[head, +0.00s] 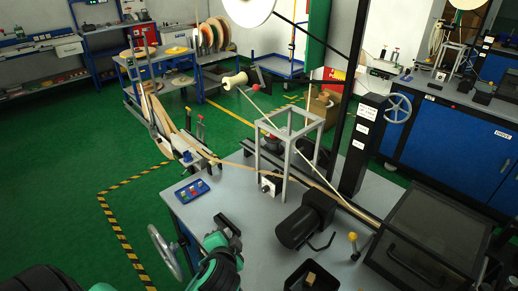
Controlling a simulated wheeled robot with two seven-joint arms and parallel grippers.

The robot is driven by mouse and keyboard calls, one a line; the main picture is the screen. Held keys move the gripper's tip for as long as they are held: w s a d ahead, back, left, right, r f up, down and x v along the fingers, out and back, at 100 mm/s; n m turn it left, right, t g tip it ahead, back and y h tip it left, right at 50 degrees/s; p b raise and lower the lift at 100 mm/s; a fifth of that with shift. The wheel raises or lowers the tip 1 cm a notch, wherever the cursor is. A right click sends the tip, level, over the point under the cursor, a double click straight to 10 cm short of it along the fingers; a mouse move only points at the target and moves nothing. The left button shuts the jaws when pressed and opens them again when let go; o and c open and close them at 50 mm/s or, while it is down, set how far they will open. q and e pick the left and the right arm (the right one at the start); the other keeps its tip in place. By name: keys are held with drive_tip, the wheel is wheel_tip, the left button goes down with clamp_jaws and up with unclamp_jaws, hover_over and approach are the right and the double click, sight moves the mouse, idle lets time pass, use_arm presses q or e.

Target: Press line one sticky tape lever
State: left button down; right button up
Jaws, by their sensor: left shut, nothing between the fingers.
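Several lever-like parts show, and I cannot tell which is the line one sticky tape lever. A yellow-knobbed lever (352,238) stands on the grey table right of the black motor. Red-topped levers (201,118) stand at the tape feed at the table's far left. A black column (361,145) carries white labels too small to read. Tape (236,164) runs from the feed through a grey frame. My left gripper (229,222) is shut and empty over the table's front left, apart from these levers. My right gripper is not in view.
A blue button panel (192,190) lies at the table's left. A black motor (304,223), an open black box (312,276) and a dark glass-topped unit (434,232) occupy the right. A handwheel (164,250) is at the front left.

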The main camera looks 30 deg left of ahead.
use_arm(q)
drive_tip(key=w+d+r+m+t, duration=0.1)
drive_tip(key=w+r+m+t, duration=0.3)
drive_tip(key=r, duration=0.3)
drive_tip(key=w+d+r+m+t, duration=0.2)
drive_tip(key=w+r+m+t, duration=0.1)
drive_tip(key=r+m, duration=0.3)
drive_tip(key=w+d+r+m+t, duration=0.1)
drive_tip(key=w+r+m+t, duration=0.3)
drive_tip(key=r, duration=0.6)
drive_tip(key=shift+w+d+m+t+y, duration=0.15)
drive_tip(key=shift+w+m+t+y, duration=0.3)
drive_tip(key=shift+m, duration=0.35)
drive_tip(key=shift+s, duration=0.1)
drive_tip(key=s+a+r+p+x, duration=0.1)
drive_tip(key=a+p+x, duration=0.1)
drive_tip(key=p+x, duration=0.6)
drive_tip(key=x, duration=0.4)
drive_tip(key=shift+r, duration=0.45)
drive_tip(key=shift+w, duration=0.15)
